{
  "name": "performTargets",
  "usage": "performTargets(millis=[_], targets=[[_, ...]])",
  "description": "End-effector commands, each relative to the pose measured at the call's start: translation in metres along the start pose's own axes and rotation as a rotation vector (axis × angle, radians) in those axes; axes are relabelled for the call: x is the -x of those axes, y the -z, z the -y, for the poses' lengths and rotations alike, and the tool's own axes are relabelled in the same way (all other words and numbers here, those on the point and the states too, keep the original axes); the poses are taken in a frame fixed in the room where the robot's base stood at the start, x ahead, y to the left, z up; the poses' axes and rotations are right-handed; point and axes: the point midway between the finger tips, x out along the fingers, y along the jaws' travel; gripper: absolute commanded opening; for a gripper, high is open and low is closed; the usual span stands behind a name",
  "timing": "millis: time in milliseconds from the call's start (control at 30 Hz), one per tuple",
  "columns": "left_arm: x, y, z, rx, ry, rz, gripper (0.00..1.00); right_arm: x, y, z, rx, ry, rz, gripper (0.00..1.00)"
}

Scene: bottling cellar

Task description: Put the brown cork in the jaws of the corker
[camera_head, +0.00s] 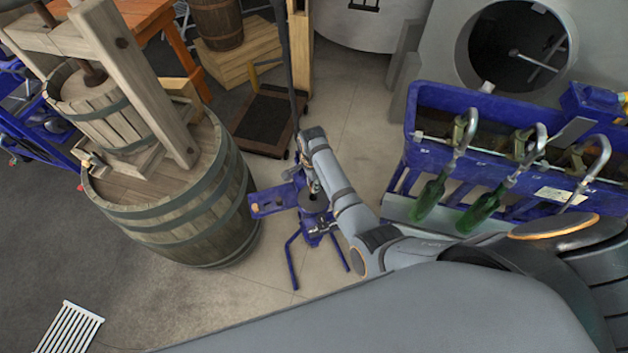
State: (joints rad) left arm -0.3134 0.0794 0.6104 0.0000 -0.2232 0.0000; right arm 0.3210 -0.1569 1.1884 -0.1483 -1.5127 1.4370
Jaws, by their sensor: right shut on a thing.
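The corker (312,203) is a blue stand on splayed legs, in the middle of the view on the floor, with a flat blue plate on its left side. My right arm reaches in from the lower right and bends down over it. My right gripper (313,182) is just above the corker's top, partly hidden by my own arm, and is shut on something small. The brown cork itself is too small and too covered to make out clearly. I cannot tell whether it touches the corker's jaws. My left gripper is not in view.
A large barrel (205,205) with a wooden press (105,105) stands left of the corker. A blue bottle filler (480,120) with green bottles (478,212) stands to the right. A platform scale (264,120) is behind. A white grate (68,330) lies on open floor at lower left.

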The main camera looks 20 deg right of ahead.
Motion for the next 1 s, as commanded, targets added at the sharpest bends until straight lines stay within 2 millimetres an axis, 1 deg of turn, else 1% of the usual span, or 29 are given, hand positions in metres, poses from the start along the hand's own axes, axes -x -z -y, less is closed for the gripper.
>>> performTargets(millis=[33, 67, 167, 267, 300, 400, 433, 567, 700, 800, 1000], targets=[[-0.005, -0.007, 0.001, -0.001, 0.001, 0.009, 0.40, -0.006, 0.000, 0.000, 0.000, 0.000, -0.001, 0.11], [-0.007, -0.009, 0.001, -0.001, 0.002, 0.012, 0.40, -0.008, 0.001, 0.000, -0.001, 0.000, -0.001, 0.11], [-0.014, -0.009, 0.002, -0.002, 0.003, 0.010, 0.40, -0.019, 0.001, 0.000, -0.001, 0.000, -0.001, 0.11], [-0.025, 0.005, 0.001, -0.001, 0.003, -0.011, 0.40, -0.033, 0.001, 0.000, -0.001, 0.000, 0.000, 0.11], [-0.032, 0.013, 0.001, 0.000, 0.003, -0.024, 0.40, -0.038, 0.001, 0.000, -0.001, 0.000, 0.000, 0.11], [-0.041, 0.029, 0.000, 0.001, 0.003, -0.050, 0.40, -0.048, 0.001, 0.000, -0.001, 0.000, 0.000, 0.11], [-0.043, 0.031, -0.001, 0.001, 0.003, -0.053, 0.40, -0.049, 0.001, 0.000, -0.001, 0.001, 0.000, 0.11], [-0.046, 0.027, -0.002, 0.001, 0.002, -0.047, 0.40, -0.051, 0.001, 0.000, -0.001, 0.001, 0.000, 0.11], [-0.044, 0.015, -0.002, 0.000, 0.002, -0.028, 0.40, -0.050, 0.001, 0.000, -0.001, 0.000, 0.000, 0.11], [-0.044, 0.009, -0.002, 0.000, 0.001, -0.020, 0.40, -0.050, 0.001, 0.000, -0.001, 0.000, 0.000, 0.11], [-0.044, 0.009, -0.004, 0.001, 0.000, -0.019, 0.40, -0.050, 0.001, 0.000, -0.002, 0.000, 0.000, 0.11]])
